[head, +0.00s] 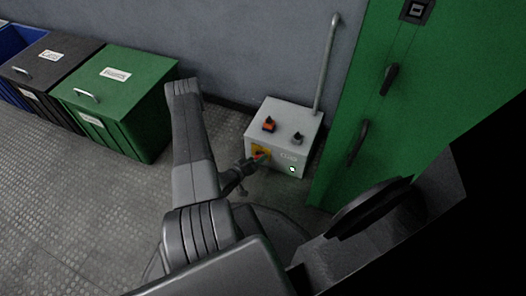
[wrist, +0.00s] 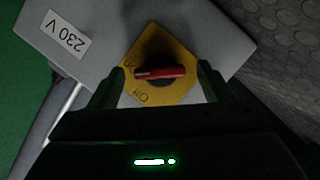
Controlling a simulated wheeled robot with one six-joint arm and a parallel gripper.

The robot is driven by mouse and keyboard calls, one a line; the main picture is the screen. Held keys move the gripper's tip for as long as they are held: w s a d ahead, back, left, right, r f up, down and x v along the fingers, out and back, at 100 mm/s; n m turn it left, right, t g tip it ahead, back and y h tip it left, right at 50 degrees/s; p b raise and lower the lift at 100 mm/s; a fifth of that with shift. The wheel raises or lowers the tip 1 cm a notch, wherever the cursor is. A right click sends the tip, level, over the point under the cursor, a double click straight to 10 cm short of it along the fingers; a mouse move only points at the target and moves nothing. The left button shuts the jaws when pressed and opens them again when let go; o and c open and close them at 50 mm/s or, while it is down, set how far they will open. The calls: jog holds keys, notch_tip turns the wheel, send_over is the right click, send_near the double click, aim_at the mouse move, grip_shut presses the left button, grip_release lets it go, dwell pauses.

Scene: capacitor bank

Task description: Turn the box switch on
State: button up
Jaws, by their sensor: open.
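The grey switch box (head: 290,127) stands on the floor against the wall. On its front is a yellow plate (wrist: 178,93) with a red rotary handle (wrist: 160,72). The handle lies nearly level in the wrist view, with a pale mark at its left end near the "On" lettering; "Off" reads below it. My gripper (wrist: 161,71) is open, with one finger on each side of the handle. I cannot tell whether the fingers touch it. In the head view my gripper (head: 255,161) is at the box front and partly covers the yellow plate.
A conduit (head: 329,65) rises behind. A green cabinet (head: 430,70) stands close right. A green bin (head: 120,95) stands left, with open floor between.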

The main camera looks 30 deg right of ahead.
jog(key=shift+w+d+f, duration=0.1)
jog(key=shift+w+d, duration=0.1)
jog(key=shift+d, duration=0.2)
jog(key=c, duration=1)
jog(key=shift+m+t+y, duration=0.3)
jog(key=shift+m+y, duration=0.3)
jog(key=shift+m, duration=0.4)
jog(key=o, duration=1)
